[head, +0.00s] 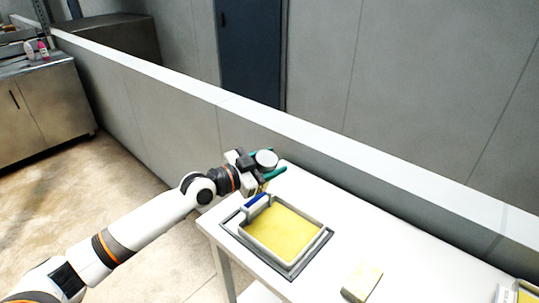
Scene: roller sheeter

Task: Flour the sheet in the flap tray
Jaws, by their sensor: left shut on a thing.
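My left gripper (272,167) is at the far left corner of the white table. Its teal fingers are shut on a round pale grey thing, which looks like a shaker (266,158), held just beyond the tray's far edge. The flap tray (325,231) is grey with a raised rim and stands on the table in front of the gripper. A yellow sheet (283,235) lies flat in it. A flap with a blue strip (257,203) stands at the tray's far left side. I cannot make out any flour on the sheet. My right gripper is out of view.
A pale yellow block (361,281) lies on the white table (350,218) right of the tray. Another yellow thing (527,296) is cut off at the lower right. A low grey wall (390,183) runs behind the table. The tabletop behind the block is clear.

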